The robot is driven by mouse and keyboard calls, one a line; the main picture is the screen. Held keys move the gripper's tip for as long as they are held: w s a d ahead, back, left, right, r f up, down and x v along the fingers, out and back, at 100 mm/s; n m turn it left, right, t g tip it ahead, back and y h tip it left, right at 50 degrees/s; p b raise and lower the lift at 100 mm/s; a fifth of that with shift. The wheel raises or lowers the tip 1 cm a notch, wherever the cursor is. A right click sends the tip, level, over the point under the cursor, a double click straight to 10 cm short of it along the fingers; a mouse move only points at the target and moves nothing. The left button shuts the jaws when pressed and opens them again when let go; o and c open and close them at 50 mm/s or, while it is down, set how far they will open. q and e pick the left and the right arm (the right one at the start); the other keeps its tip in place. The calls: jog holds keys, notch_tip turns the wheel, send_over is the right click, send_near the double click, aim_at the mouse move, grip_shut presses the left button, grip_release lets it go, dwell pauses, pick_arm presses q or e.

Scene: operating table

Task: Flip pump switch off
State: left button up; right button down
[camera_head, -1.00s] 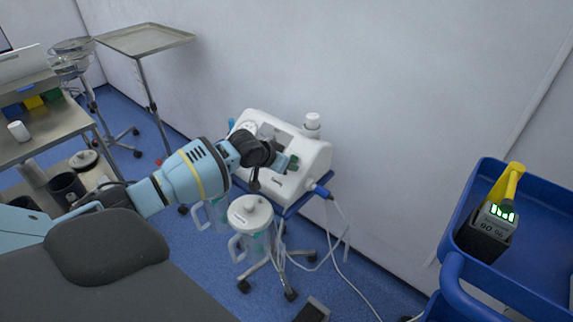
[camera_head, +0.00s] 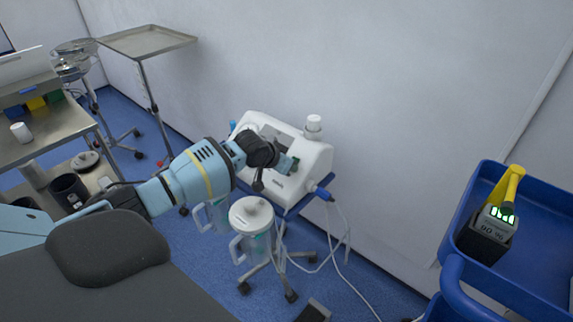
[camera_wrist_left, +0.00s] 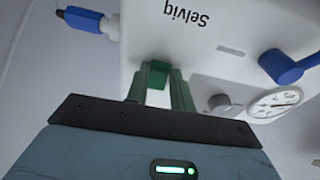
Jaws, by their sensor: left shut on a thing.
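The white pump (camera_head: 307,155) stands on a wheeled stand against the wall. In the left wrist view the pump's white face (camera_wrist_left: 200,40) fills the upper middle, with the upside-down label "Selviq". My right gripper is not in view.
A lidded canister (camera_head: 251,215) hangs below the pump, with tubes running to the floor. A steel tray stand (camera_head: 145,39) is at the back left. A blue cart (camera_head: 540,235) is at the right.

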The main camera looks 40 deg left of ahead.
pick_arm(q)
jog(key=shift+w+r+g+p, duration=0.2)
jog(key=shift+r+g+p, duration=0.25)
jog(key=shift+g+p, duration=0.15)
jog(key=shift+g, duration=0.5)
jog(key=shift+f, duration=0.1)
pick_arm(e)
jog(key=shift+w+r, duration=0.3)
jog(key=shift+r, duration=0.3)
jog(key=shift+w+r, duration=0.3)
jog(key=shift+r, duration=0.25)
pick_arm(q)
jog(key=shift+f, duration=0.1)
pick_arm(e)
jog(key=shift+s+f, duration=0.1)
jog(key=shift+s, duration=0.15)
pick_arm(q)
jog(key=o, duration=1)
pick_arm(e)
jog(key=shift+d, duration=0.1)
